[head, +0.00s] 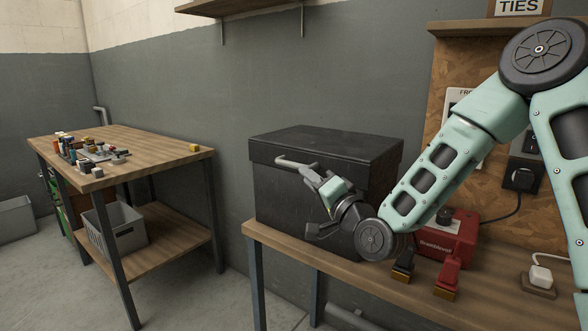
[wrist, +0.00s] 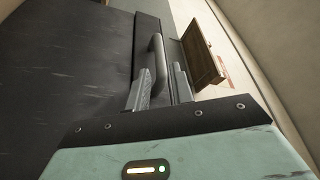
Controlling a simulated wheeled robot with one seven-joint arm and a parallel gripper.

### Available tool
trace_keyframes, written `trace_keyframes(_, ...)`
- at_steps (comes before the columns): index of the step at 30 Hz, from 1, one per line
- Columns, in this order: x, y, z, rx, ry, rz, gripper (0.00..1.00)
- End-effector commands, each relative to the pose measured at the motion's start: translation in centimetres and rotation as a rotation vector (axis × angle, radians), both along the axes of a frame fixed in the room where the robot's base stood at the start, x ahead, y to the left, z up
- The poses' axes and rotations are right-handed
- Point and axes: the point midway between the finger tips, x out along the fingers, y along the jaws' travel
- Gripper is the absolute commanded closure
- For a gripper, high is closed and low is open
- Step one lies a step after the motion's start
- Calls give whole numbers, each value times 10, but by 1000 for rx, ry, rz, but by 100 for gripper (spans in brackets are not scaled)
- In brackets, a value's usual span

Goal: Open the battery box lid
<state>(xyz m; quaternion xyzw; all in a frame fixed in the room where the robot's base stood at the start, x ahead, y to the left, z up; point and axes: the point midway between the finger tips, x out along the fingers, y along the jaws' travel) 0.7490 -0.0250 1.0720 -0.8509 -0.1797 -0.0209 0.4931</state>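The battery box (head: 305,198) is a large black box at the left end of the workbench. Its lid (head: 335,142) lies flat and closed on top. A grey bar handle (head: 294,163) sticks out from the lid's front and also shows in the wrist view (wrist: 157,55). My gripper (head: 313,176) is at the right end of this handle, in front of the box. In the wrist view, the two fingers (wrist: 163,84) stand apart with the handle between them. A gap shows at the right finger; contact at the left finger is unclear.
A red device (head: 450,238) and red-and-black clamps (head: 448,277) lie on the workbench (head: 390,293) to the right. A wall shelf (head: 240,6) hangs above the box. A wooden table (head: 150,150) with small items stands at left. Floor between the tables is free.

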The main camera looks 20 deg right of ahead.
Motion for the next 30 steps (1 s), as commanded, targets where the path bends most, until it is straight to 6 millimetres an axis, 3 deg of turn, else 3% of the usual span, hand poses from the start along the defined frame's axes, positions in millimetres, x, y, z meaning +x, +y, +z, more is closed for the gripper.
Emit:
trace_keyframes(3,23,8,8,2,-2,0,77)
trace_keyframes(10,55,17,13,0,-1,0,77)
trace_keyframes(23,65,20,15,-1,0,1,77)
trace_keyframes(24,65,20,15,-1,0,1,80)
trace_keyframes(26,65,20,15,-1,0,1,96)
trace_keyframes(27,65,20,15,-1,0,1,100)
trace_keyframes(30,65,20,15,-1,0,0,100)
